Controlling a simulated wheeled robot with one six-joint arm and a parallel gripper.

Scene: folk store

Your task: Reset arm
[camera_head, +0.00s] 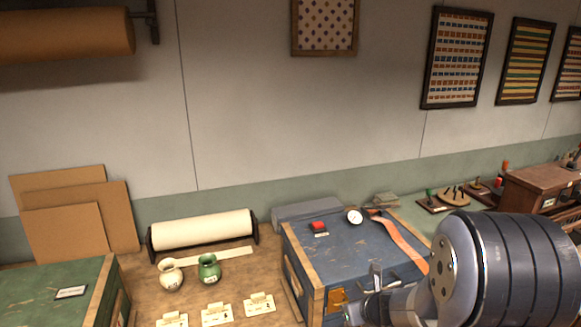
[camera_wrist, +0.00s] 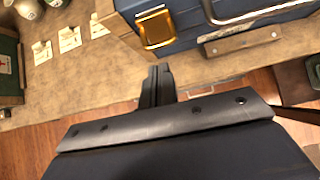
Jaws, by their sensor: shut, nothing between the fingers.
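My arm (camera_head: 500,270) reaches in from the lower right in the head view, in front of the blue chest (camera_head: 350,255). Its far end lies low, near the chest's front, and the fingertips are hard to make out there. In the wrist view my gripper (camera_wrist: 157,72) is shut, its dark fingers together and empty. They point toward the wooden table edge, below the chest's gold latch (camera_wrist: 155,28). They look apart from the chest, though the exact gap cannot be told.
A green chest (camera_head: 60,290) stands far left. Wooden floor (camera_wrist: 35,150) shows below the table.

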